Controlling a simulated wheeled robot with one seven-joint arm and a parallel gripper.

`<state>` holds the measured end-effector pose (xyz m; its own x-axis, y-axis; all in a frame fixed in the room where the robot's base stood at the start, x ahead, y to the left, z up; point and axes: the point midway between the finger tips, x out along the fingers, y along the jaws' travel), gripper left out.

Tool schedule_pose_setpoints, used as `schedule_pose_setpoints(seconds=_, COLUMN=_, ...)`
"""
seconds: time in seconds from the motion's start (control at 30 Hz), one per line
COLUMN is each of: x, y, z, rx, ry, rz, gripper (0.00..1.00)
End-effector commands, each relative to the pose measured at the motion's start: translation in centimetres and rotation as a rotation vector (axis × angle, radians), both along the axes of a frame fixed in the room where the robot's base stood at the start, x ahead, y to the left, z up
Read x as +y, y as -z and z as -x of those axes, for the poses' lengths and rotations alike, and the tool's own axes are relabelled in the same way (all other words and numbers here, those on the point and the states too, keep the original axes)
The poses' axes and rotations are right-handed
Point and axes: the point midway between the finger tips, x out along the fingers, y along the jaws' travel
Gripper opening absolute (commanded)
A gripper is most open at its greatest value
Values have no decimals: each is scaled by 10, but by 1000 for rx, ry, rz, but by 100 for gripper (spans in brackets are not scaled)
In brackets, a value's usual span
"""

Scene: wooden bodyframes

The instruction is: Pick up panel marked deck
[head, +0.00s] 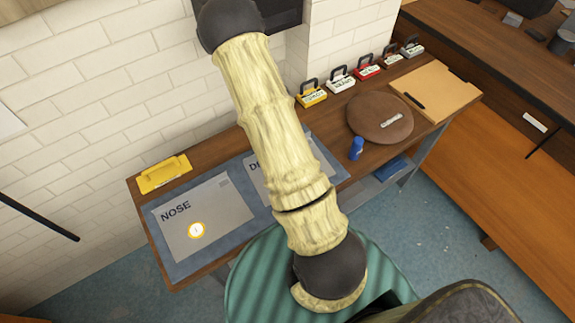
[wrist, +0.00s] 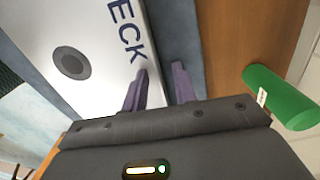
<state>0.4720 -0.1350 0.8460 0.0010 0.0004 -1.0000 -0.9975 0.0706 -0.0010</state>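The panel marked deck is a pale grey sheet lying on a blue-grey mat. In the wrist view the panel (wrist: 90,30) shows the letters "ECK" and a dark grey disc. My gripper (wrist: 160,88) has its two purple fingers apart with nothing held between them. One finger overlaps the panel near its edge, the other is over the mat beyond that edge. Whether they touch is unclear. The gripper is hidden in the head view.
A panel marked NOSE (head: 215,215) with a round yellow-rimmed disc lies to the left. A yellow holder (head: 164,175), a blue cylinder (head: 356,148), a brown round board (head: 375,115) and several tagged locks stand on the bench. A green cylinder (wrist: 280,97) is right of my gripper.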

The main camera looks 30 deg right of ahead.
Motion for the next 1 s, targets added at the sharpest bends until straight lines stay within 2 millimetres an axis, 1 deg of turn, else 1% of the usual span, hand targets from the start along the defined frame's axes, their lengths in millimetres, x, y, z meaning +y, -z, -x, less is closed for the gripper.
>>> schedule_pose_setpoints(seconds=0.27, x=0, y=0, z=0, rx=0, ry=0, rz=0, gripper=28)
schedule_pose_setpoints(seconds=0.37, x=0, y=0, z=0, rx=0, ry=-1, rz=0, gripper=10)
schedule_pose_setpoints(seconds=0.4, x=0, y=0, z=0, rx=0, ry=0, rz=0, gripper=3)
schedule_pose_setpoints(seconds=0.43, x=0, y=0, z=0, rx=0, ry=0, rz=0, gripper=0)
schedule_pose_setpoints(seconds=0.83, x=0, y=-2, z=0, rx=-1, ry=-1, rz=0, gripper=0)
schedule_pose_setpoints(seconds=0.93, x=0, y=-9, z=-1, rx=-2, ry=-3, rz=1, gripper=0)
schedule_pose_setpoints(seconds=1.0, x=0, y=-17, z=-1, rx=-4, ry=-3, rz=2, gripper=0)
